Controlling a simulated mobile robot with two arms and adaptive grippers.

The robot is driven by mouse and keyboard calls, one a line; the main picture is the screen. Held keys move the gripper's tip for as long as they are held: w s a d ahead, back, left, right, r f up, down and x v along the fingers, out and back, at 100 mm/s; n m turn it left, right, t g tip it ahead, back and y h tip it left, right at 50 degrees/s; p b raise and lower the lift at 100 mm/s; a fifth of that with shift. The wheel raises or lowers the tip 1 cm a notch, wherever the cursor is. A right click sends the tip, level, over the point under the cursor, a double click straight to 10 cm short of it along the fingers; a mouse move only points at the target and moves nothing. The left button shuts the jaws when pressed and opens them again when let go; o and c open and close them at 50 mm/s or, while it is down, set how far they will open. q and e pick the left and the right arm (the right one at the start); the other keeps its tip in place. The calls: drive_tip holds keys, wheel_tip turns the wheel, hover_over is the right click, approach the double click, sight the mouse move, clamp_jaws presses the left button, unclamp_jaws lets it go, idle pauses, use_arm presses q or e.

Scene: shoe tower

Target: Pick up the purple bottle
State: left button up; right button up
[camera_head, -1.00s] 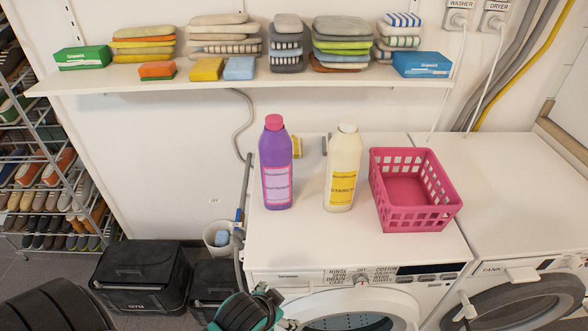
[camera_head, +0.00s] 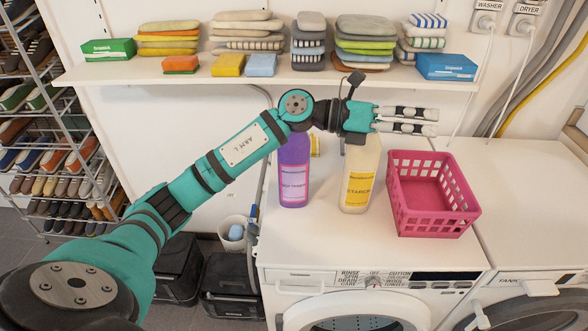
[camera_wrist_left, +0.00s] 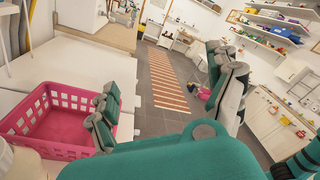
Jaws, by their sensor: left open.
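The purple bottle (camera_head: 294,172) stands upright on the white washer top, with my left forearm and wrist covering its cap in the head view. My left gripper (camera_head: 437,122) is open and empty, its fingers pointing right, above the pink basket's back edge. It also shows in the left wrist view (camera_wrist_left: 175,100), fingers apart with nothing between them. The purple bottle is not visible in the left wrist view. My right gripper is in neither view.
A cream starch bottle (camera_head: 360,178) stands right of the purple one, its top hidden by my gripper. A pink basket (camera_head: 437,222) sits further right. A shelf (camera_head: 290,76) with folded cloths and boxes hangs behind. The washer's front top is clear.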

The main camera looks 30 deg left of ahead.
use_arm(q)
drive_tip(key=w+a+m+g+y, duration=0.1)
drive_tip(key=w+a+m+y, duration=0.15)
drive_tip(key=a+y, duration=0.6)
drive_tip(key=n+g+y, duration=0.2)
drive_tip(key=y, duration=0.3)
approach(299, 133)
drive_tip(key=a+r, duration=0.3)
drive_tip(key=r, duration=0.2)
drive_tip(key=shift+m, duration=0.25)
drive_tip(key=x, duration=0.3)
drive_tip(key=p+x, duration=0.1)
drive_tip(key=x, duration=0.3)
drive_tip(key=p+x, duration=0.1)
drive_tip(key=x, duration=0.3)
drive_tip(key=shift+w+a+f, duration=0.15)
drive_tip(key=shift+a+f, duration=0.05)
drive_tip(key=shift+f, duration=0.1)
drive_tip(key=p+x, duration=0.2)
drive_tip(key=x, duration=0.1)
drive_tip(key=p+x, duration=0.1)
drive_tip(key=x, duration=0.1)
drive_tip(key=shift+d+f, duration=0.1)
drive_tip(key=shift+d, duration=0.2)
drive_tip(key=shift+f, duration=0.2)
drive_tip(key=c, duration=1.8)
drive_tip(key=shift+r, duration=0.2)
clamp_jaws()
